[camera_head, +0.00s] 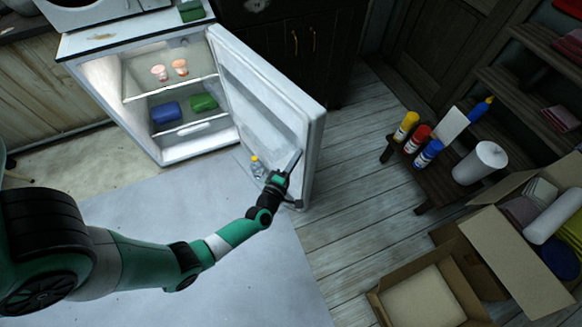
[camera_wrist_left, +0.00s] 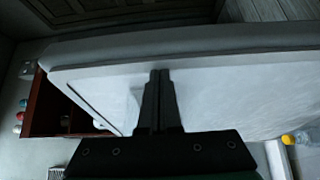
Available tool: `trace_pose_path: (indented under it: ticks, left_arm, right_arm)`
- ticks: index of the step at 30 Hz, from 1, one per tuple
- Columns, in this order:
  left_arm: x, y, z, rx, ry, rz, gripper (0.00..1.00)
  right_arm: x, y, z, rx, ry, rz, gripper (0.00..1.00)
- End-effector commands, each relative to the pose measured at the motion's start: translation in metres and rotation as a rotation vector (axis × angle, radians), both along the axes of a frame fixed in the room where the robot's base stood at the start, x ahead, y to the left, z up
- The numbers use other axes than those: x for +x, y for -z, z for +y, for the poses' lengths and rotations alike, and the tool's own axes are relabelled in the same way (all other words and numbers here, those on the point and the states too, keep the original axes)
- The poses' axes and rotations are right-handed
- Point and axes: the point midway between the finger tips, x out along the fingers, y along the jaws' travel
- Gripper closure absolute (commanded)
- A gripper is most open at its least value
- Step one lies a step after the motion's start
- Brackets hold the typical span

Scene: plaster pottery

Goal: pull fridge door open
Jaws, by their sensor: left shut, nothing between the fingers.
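The white fridge (camera_head: 83,45) stands at the upper left in the head view, with its lit inside showing. Its door (camera_head: 262,85) stands wide open, swung out to the right. My left gripper (camera_head: 294,160) is shut and empty at the inner side of the door, near its lower free end. In the left wrist view the shut fingers (camera_wrist_left: 160,80) point at the pale door panel (camera_wrist_left: 230,95); whether they touch it I cannot tell. The right gripper is not in view.
Inside the fridge are two cups (camera_head: 180,67), a blue container (camera_head: 165,112) and a green one (camera_head: 203,102). A small yellow-capped bottle (camera_head: 257,168) is beside my gripper. A low bench (camera_head: 435,175) with bottles and open cardboard boxes (camera_head: 425,295) stand right. Wooden floor beyond the door is clear.

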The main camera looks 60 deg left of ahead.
Motion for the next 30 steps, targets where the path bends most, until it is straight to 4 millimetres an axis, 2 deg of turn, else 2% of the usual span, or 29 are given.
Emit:
trace_pose_path:
  ticks: [4, 9, 15, 20, 30]
  left_arm:
    - [-0.019, -0.003, -0.014, -0.003, 0.013, 0.002, 1.0]
    - [-0.043, -0.006, -0.058, 0.0, 0.02, 0.005, 1.0]
    - [-0.06, -0.002, -0.086, -0.001, 0.015, -0.001, 1.0]
    - [-0.066, -0.001, -0.093, 0.001, 0.01, -0.001, 1.0]
    - [-0.067, 0.0, -0.094, 0.0, 0.008, 0.0, 1.0]
  right_arm:
    - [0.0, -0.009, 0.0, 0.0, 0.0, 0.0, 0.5]
    - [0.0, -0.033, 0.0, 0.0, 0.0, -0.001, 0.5]
    - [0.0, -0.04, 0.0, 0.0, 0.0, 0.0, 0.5]
    - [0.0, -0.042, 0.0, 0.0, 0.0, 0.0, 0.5]
    - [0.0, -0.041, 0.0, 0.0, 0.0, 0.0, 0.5]
